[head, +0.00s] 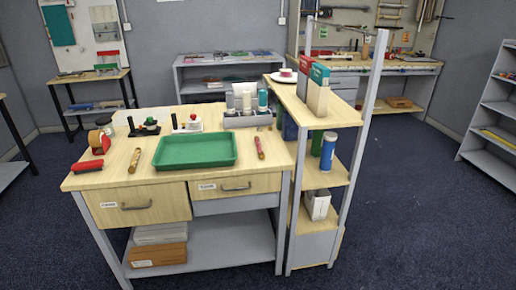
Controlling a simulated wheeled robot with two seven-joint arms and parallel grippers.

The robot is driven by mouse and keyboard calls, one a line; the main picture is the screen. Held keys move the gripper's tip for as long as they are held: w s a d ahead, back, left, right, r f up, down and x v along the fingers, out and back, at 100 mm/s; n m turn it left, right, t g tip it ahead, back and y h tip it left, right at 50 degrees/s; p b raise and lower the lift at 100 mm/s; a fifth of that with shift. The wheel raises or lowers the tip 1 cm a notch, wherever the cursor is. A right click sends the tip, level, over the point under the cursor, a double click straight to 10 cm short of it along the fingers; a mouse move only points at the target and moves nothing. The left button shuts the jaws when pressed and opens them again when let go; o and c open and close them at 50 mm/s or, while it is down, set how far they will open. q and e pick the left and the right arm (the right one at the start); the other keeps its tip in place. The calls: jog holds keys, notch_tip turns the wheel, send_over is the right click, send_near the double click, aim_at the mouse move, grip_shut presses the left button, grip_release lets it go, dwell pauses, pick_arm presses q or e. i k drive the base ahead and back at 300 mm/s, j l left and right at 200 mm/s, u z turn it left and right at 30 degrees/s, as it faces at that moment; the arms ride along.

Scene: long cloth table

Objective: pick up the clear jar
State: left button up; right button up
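I cannot make out a clear jar for certain in the head view. A grey organizer (248,121) at the back right of the wooden workbench (110,178) holds several small pale containers (245,92). They are too small to tell whether one is a clear jar. A blue can with a pale top (328,152) stands on a middle shelf of the side rack. Neither of my grippers is in view.
A green tray (196,150) lies mid-bench, with a tape roll (96,139) and a red-handled tool (88,165) to its left. The side rack (341,112) adjoins the bench's right side and rises above it. Open dark floor (420,210) lies to the right.

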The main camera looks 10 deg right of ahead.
aim_at(109, 130)
jog(key=i+j+z, duration=0.25)
jog(key=j, duration=0.65)
jog(key=i+j+z, duration=0.3)
jog(key=j, duration=0.6)
jog(key=i+j+z, duration=0.1)
jog(key=j+z, duration=0.15)
jog(key=j, duration=0.7)
jog(key=j+z, duration=0.25)
jog(key=j, duration=0.75)
jog(key=i, duration=0.05)
